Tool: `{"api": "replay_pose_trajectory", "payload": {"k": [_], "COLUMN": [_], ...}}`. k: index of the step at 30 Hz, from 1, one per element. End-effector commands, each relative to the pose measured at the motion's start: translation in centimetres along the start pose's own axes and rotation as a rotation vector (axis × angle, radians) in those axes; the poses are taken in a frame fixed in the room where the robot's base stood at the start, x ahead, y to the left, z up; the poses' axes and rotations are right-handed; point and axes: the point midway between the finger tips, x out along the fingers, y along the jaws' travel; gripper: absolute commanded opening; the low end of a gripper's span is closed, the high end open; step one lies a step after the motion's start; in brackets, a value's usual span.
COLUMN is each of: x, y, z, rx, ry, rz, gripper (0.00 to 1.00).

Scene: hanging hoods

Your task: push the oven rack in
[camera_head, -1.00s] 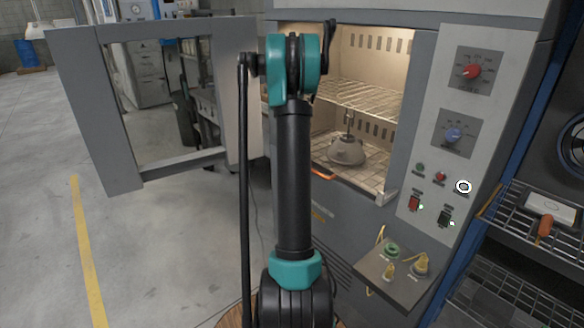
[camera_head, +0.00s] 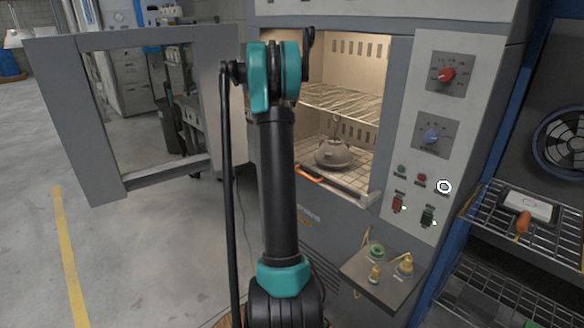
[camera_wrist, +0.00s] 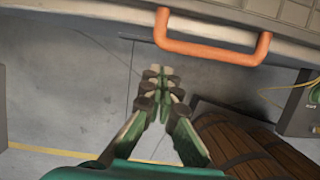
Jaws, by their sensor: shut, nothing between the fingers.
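The oven rack (camera_head: 354,181) is the lower wire shelf in the lit oven, with an orange handle (camera_head: 309,174) at its front edge. A grey dome-shaped object (camera_head: 333,154) stands on it. In the wrist view the orange handle (camera_wrist: 212,52) runs across the upper middle, below the rack's pale front edge. My gripper (camera_wrist: 163,72) is shut and empty. Its tips lie just below the handle's left end in that view, with no clear contact. In the head view my gripper is hidden behind my arm.
The oven door (camera_head: 125,180) stands wide open on the left. An upper wire shelf (camera_head: 340,101) is inside the oven. A control panel (camera_head: 430,140) and a small connector shelf (camera_head: 378,275) are on the right. A barrel-like wooden thing (camera_wrist: 245,142) is low in the wrist view.

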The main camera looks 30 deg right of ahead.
Motion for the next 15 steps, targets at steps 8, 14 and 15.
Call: {"api": "replay_pose_trajectory", "payload": {"k": [8,14,15], "x": [-5.6,-9.0,-9.5], "y": [0.6,0.6,0.7], "z": [-1.6,-1.5,-1.5], "rx": [-0.001,-0.001,0.0], "ry": [0.002,0.002,0.002], "rz": [0.0,0.0,0.0], "gripper": [0.0,0.0,0.0]}}
